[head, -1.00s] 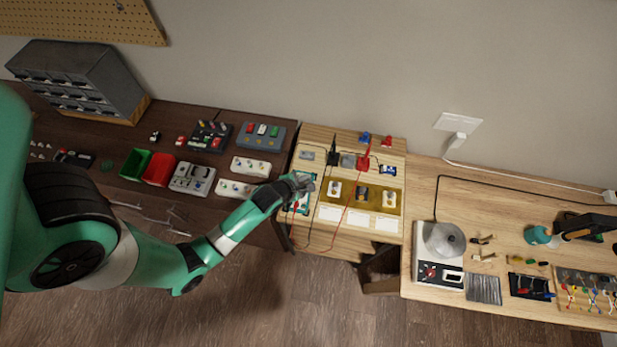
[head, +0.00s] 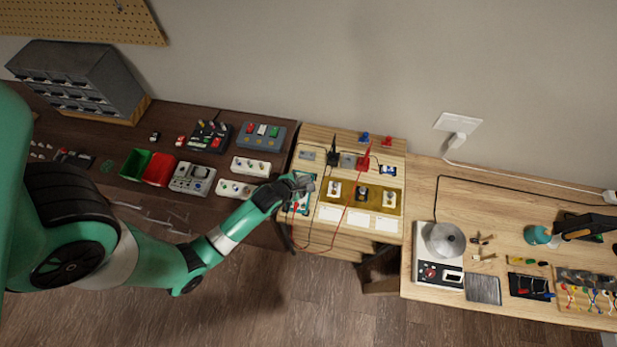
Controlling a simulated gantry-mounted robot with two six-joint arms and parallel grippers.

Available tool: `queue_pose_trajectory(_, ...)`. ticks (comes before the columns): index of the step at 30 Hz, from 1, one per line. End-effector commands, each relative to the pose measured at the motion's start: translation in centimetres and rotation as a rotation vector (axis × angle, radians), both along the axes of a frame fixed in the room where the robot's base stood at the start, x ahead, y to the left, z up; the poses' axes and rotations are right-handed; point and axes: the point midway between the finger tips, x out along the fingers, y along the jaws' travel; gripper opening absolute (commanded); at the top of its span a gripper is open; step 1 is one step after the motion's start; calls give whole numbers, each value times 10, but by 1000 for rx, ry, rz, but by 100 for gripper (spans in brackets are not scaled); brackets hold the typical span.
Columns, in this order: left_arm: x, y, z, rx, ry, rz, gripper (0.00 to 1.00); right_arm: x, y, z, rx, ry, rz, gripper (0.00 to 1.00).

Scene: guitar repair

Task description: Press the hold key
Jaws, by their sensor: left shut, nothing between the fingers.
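My left gripper (head: 303,184) is shut and empty. It is over a small teal meter (head: 301,206) at the left side of the light wooden bench. The gripper covers the upper part of the meter, and a red and a black lead run from near it. I cannot make out the hold key; it is hidden or too small to tell. I cannot tell whether the fingertips touch the meter. My right gripper is not visible.
A black probe stand (head: 333,153) and a red one (head: 366,158) stand behind a yellow mat (head: 348,196) with several parts. Leads loop over the bench's front. A red bin (head: 159,168) and pedals sit left.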

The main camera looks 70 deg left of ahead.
Motion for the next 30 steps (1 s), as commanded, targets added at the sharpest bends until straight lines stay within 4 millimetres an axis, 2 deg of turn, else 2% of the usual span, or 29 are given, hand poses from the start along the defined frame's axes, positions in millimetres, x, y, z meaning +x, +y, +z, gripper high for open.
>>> queue_pose_trajectory(23,0,0,0,0,0,0,0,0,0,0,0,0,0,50)
queue_pose_trajectory(30,0,0,-9,0,0,0,0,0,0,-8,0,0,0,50)
